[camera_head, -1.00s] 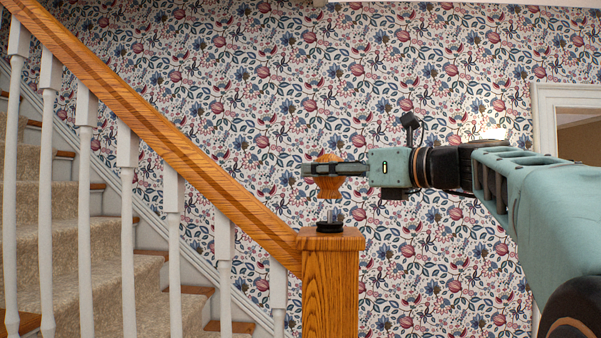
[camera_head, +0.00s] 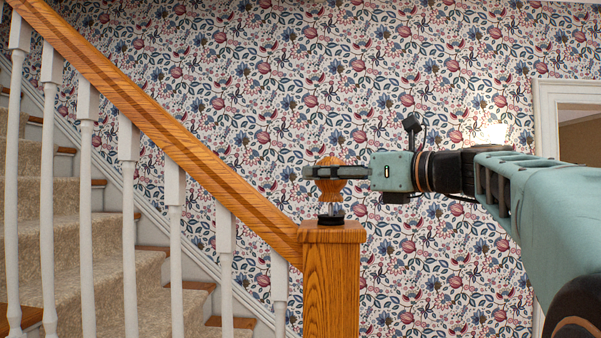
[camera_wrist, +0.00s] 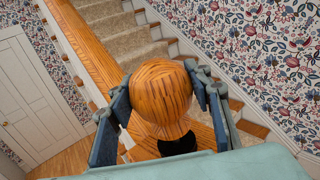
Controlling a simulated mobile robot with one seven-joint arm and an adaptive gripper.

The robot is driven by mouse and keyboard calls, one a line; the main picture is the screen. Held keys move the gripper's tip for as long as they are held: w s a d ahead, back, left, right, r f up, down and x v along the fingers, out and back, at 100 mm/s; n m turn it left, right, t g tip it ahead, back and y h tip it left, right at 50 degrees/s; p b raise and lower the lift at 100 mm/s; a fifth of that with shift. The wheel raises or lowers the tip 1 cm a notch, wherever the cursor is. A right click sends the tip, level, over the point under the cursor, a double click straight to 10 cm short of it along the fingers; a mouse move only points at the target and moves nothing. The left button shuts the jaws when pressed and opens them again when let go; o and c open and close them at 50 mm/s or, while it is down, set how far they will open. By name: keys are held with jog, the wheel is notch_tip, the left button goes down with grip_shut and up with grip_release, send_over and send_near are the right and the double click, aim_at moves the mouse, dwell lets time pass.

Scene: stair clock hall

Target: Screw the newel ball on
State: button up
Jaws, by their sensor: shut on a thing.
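The newel ball (camera_head: 328,187) is striped orange-brown wood, held upright by my gripper (camera_head: 325,172), which is shut on it from the right. In the wrist view the ball (camera_wrist: 161,92) sits between the two dark fingers of my gripper (camera_wrist: 162,100). The newel post (camera_head: 331,280) stands below, with a dark round base and a metallic stud (camera_head: 330,209) on its top. The ball is right above the stud, and its lower end is at or very near the stud's top. I cannot tell whether the thread has engaged.
The sloping wooden handrail (camera_head: 165,125) meets the post from the left, with white balusters (camera_head: 130,230) under it. Carpeted stairs (camera_head: 70,225) lie behind. Flowered wallpaper (camera_head: 440,80) fills the back. A white door (camera_wrist: 38,90) shows left in the wrist view.

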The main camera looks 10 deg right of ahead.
jog(key=shift+f, duration=1)
dwell(2.0)
jog(key=o, duration=1.3)
jog(key=shift+c, duration=0.2)
jog(key=shift+s, duration=0.1)
